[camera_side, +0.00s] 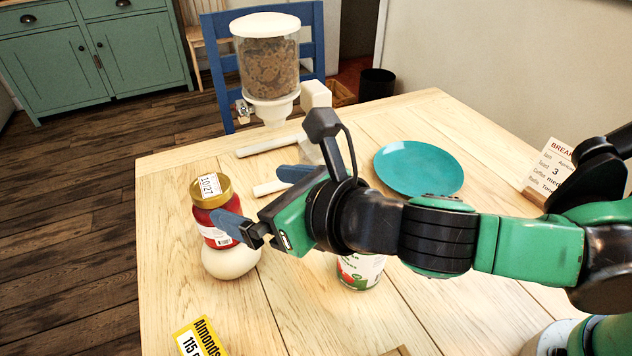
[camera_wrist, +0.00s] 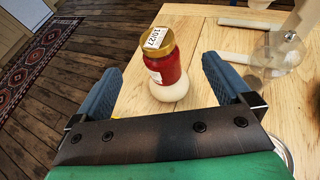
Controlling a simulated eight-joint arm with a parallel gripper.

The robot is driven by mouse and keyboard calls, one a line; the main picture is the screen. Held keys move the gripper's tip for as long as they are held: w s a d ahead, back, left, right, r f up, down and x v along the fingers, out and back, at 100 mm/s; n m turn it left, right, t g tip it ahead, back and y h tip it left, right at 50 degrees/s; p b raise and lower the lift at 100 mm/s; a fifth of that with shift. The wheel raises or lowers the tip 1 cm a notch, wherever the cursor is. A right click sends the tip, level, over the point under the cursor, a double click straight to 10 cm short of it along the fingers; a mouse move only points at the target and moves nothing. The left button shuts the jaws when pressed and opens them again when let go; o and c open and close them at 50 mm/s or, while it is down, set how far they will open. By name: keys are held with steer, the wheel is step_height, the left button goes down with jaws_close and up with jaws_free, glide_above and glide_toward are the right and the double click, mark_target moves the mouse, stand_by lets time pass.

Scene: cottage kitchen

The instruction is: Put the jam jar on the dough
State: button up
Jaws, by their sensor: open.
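The jam jar (camera_side: 207,216), red with a gold lid and a white label reading 10/27, stands on top of the pale round dough (camera_side: 231,263) at the table's left side. It looks slightly tilted in the side view. In the wrist view the jar (camera_wrist: 165,68) sits on the dough (camera_wrist: 170,91), ahead of and between my fingers. My gripper (camera_side: 262,200) is open beside the jar, with one blue finger partly in front of it in the side view. In the wrist view my gripper (camera_wrist: 160,82) shows nothing held, its two fingers well apart.
A cereal dispenser (camera_side: 268,75) stands at the back, with its white base bars on the table. A teal plate (camera_side: 418,167) lies behind my arm. A can (camera_side: 360,271) is partly hidden under my arm. A yellow Almonds label (camera_side: 200,340) is at the front. A breakfast card (camera_side: 550,172) stands at right.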

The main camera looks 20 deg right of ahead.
steer(key=w+d+m+g+h, duration=0.25)
steer(key=d+m+h, duration=0.25)
steer(key=d+m, duration=1.2)
steer(key=s+d+m, duration=0.1)
steer(key=d+m, duration=0.2)
steer(key=m, duration=0.5)
steer(key=s+d+f+m+g, duration=0.1)
steer(key=s+d+m, duration=0.1)
steer(key=m, duration=0.6)
steer(key=s+d+f+m+g+h, duration=0.1)
steer(key=d+m, duration=0.3)
steer(key=m, duration=0.4)
steer(key=shift+s+d+f, duration=0.2)
steer(key=shift+s+f, duration=0.05)
steer(key=shift+s, duration=0.1)
